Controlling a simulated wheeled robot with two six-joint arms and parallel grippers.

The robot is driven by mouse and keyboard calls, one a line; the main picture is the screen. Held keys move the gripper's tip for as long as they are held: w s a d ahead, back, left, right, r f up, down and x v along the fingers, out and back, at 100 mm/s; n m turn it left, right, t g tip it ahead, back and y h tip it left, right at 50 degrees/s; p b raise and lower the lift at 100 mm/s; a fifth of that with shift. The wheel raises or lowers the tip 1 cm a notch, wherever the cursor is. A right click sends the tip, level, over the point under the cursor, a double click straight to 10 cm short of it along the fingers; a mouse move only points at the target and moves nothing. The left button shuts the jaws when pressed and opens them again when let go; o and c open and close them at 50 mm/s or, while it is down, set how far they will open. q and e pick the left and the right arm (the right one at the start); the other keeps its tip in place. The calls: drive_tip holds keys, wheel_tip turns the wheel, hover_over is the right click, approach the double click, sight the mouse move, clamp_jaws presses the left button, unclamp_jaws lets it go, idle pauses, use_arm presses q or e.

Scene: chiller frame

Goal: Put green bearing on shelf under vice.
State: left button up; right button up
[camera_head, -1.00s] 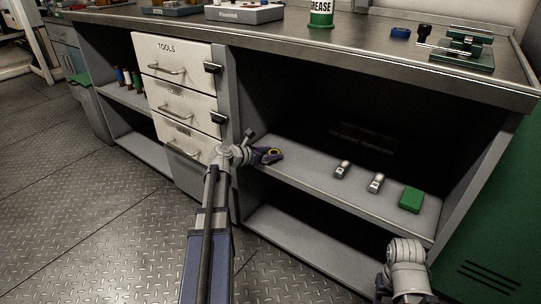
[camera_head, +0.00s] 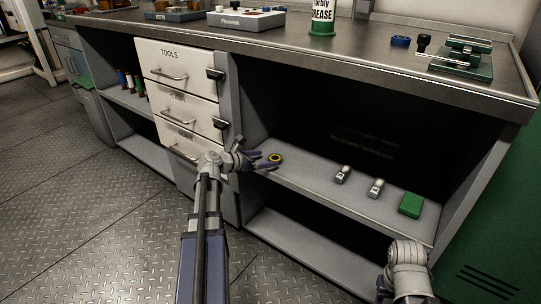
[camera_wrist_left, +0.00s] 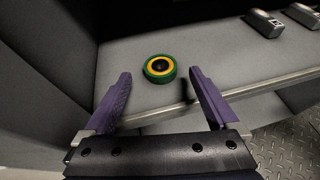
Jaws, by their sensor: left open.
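The green bearing (camera_head: 275,158), with a yellow ring and dark centre, lies flat on the shelf (camera_head: 310,178) under the workbench, near its left end. It also shows in the left wrist view (camera_wrist_left: 159,68). The green vice (camera_head: 465,55) stands on the bench top at the right, above this shelf. My left gripper (camera_head: 262,163) is open and empty at the shelf's front edge, just left of the bearing. In the left wrist view the bearing sits beyond and between the spread fingertips (camera_wrist_left: 160,88), apart from them. My right gripper is not visible; only part of that arm shows at lower right.
Two small metal blocks (camera_head: 342,174) (camera_head: 376,187) and a green box (camera_head: 410,204) sit on the shelf to the right. A cabinet side wall (camera_wrist_left: 45,60) stands close on the left. Drawers (camera_head: 180,90) are left of the shelf. The shelf between bearing and blocks is clear.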

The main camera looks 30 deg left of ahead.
use_arm(q)
drive_tip(key=p+v, duration=0.2)
drive_tip(key=v, duration=0.5)
drive_tip(key=shift+s, duration=0.3)
